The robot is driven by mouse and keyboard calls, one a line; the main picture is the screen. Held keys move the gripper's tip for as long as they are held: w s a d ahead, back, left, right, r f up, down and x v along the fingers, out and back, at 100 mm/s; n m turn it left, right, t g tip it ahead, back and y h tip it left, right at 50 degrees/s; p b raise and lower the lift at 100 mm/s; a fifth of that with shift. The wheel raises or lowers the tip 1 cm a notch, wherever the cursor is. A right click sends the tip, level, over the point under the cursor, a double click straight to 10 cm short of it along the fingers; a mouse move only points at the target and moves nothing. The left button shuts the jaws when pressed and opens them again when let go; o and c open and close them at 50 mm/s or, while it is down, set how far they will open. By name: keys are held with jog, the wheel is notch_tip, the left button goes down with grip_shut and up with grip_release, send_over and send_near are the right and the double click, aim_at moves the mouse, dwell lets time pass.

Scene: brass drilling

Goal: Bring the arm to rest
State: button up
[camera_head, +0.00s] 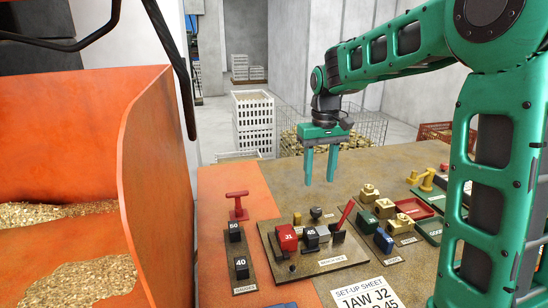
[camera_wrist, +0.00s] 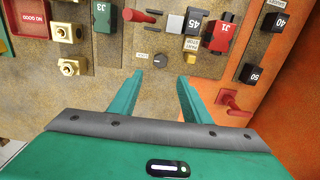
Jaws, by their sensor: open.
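My green arm arches over the bench from the right in the head view. My gripper (camera_head: 320,166) hangs from it, fingers pointing down, above the back part of the bench top (camera_head: 240,187). The two fingers are apart with nothing between them. In the wrist view my gripper (camera_wrist: 160,80) also shows open and empty, with bare brown bench surface between and below the fingers. A dark round knob (camera_wrist: 160,60) on the bench vice plate lies just beyond the fingertips in that view.
A plate with a red block (camera_head: 286,238), a block marked 45 (camera_head: 311,238) and a red lever (camera_head: 345,213) stands below my gripper. A red T-handle (camera_head: 237,205) stands to its left. Brass parts (camera_head: 370,193) and a red tray (camera_head: 413,207) lie right. An orange bin (camera_head: 150,150) walls the left.

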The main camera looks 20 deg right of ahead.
jog(key=s+d+m, duration=0.2)
jog(key=s+d, duration=0.2)
jog(key=s, duration=0.5)
jog(key=s+d+m, duration=0.2)
jog(key=s+d, duration=0.3)
jog(key=s, duration=0.3)
jog(key=s+d+f+m, duration=0.1)
jog(key=s+f, duration=0.4)
jog(key=s, duration=1)
jog(key=shift+s+d+f+m, duration=0.2)
jog(key=shift+s+f+m, duration=0.2)
jog(key=shift+m, duration=0.4)
jog(key=shift+w+f, duration=0.2)
jog(key=shift+w, duration=0.45)
